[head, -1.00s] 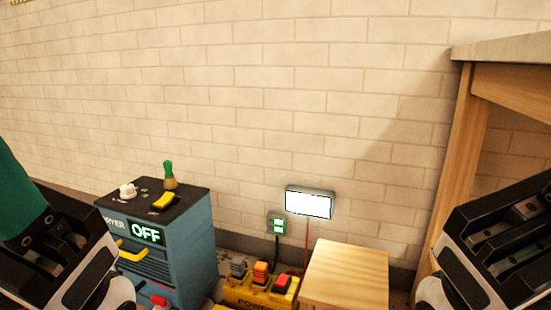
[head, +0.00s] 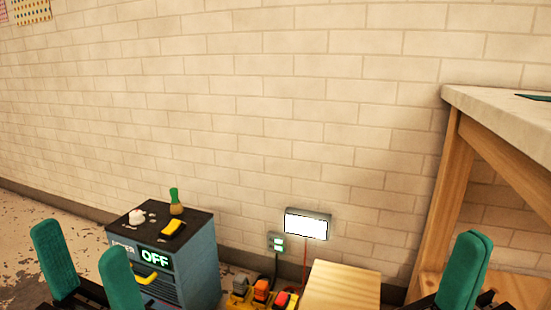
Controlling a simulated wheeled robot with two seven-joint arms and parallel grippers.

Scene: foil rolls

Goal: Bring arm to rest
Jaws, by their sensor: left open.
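My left gripper (head: 90,272) is at the lower left of the head view. Its two green fingers point up and stand apart, with nothing between them. My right gripper (head: 468,268) is at the lower right, in front of the wooden table's leg. Its green fingers lie close against each other, and no held object shows. The lower parts of both grippers are cut off by the frame's bottom edge.
A wooden box (head: 342,288) is low in the middle. A wooden table (head: 480,108) stands right. A lit panel (head: 306,224) is by the wall.

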